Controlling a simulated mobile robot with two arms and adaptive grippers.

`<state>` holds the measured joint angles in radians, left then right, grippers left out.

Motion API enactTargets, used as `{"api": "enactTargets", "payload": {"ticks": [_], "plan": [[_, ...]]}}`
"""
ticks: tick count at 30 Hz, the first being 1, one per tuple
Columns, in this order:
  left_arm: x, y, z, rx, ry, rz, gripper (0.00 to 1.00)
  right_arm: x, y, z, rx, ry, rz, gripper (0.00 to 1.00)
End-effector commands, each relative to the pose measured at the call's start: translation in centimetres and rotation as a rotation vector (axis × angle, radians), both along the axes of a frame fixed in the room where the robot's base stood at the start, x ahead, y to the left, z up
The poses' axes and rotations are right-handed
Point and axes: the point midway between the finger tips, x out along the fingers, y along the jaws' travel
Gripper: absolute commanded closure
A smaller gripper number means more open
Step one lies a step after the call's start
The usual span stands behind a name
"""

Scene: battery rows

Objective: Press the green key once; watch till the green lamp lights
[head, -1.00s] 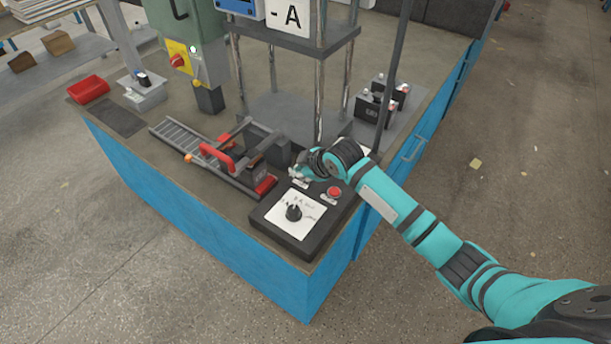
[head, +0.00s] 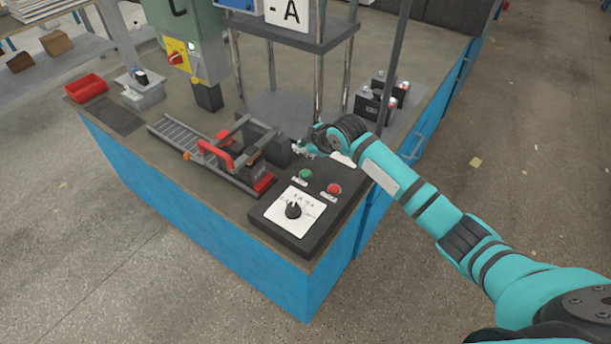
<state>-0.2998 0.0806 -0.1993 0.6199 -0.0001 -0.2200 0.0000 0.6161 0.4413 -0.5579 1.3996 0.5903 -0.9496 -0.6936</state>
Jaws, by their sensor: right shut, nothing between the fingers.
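The green key (head: 305,174) is a small round green button on the dark control box (head: 264,214) at the bench corner. It is in plain view, with nothing on it. My right gripper (head: 301,151) is shut and empty, just behind the green key and apart from it in the picture; its tips are small. My left gripper is not in view. I cannot pick out a lit green lamp; a small pale round light (head: 192,46) shows on the green cabinet (head: 203,62).
A red button (head: 334,189) and a black rotary knob (head: 294,210) sit on the same box. Left of it is a roller track (head: 196,151) with a red-handled clamp (head: 217,156). Batteries (head: 371,107) stand behind my right arm. A red tray (head: 86,88) lies at the left.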

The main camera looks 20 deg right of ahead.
Motion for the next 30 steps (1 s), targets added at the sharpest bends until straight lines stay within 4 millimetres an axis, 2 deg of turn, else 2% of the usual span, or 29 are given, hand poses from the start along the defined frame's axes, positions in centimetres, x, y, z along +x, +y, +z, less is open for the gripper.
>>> {"api": "enactTargets", "payload": {"ticks": [1, 11, 18, 30], "plan": [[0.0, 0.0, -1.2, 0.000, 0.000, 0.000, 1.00, 0.0, 0.0, -1.2, 0.000, 0.001, 0.001, 1.00], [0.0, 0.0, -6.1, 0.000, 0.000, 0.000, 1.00, 0.0, 0.0, -5.7, 0.001, -0.001, 0.001, 1.00], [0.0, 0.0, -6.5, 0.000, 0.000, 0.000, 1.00, 0.0, 0.0, -7.4, 0.000, 0.000, 0.000, 1.00], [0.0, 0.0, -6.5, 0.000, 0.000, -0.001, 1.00, 0.0, 0.0, -7.5, 0.000, 0.000, 0.000, 1.00]]}}
